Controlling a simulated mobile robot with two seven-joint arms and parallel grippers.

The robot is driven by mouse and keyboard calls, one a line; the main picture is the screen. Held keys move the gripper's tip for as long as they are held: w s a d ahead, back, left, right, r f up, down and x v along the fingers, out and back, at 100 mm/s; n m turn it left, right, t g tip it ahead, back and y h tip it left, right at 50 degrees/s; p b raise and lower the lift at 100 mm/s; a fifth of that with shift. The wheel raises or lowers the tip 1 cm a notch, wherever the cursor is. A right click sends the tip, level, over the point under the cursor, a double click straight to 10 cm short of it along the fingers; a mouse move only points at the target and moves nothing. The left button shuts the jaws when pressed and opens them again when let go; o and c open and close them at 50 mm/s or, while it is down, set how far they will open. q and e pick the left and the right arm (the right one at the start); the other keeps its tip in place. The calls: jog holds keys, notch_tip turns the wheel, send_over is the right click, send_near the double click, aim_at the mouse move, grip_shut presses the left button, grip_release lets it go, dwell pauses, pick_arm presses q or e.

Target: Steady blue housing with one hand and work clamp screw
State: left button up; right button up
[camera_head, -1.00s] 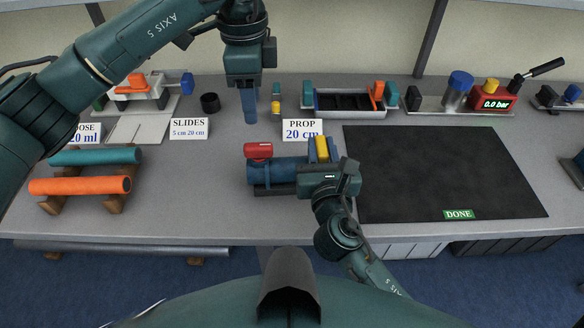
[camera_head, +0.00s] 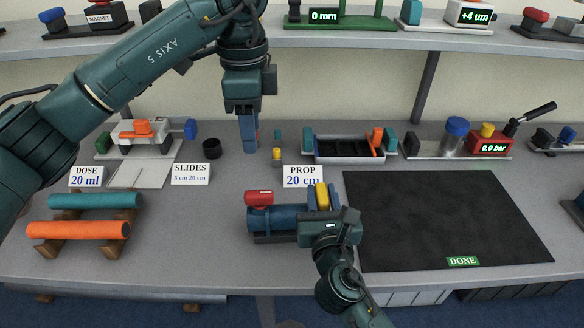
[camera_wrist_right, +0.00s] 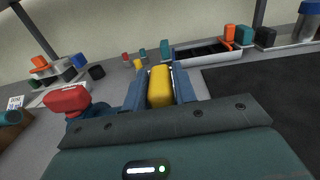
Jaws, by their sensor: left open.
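The blue housing (camera_head: 278,219) lies on its side on the grey table, in front of the PROP card. A red part (camera_head: 258,198) sits on top of its left end. A yellow block (camera_head: 322,196) stands at its right end. It also shows in the right wrist view (camera_wrist_right: 160,85), between the two blue fingers. My right gripper (camera_head: 324,200) is closed on the yellow block from the right front, a finger against each side. My left gripper (camera_head: 249,148) hangs above the table behind the housing, fingers downward and empty. I cannot tell which part is the clamp screw.
A black mat (camera_head: 440,220) with a DONE label lies right of the housing. Teal and orange cylinders (camera_head: 80,230) rest on wooden supports at left. Cards, a black cup (camera_head: 212,148) and a compartment tray (camera_head: 350,150) stand behind. A shelf (camera_head: 350,40) runs above.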

jog(key=o, duration=0.4)
jog(key=shift+o, duration=0.2)
jog(key=shift+r, duration=0.1)
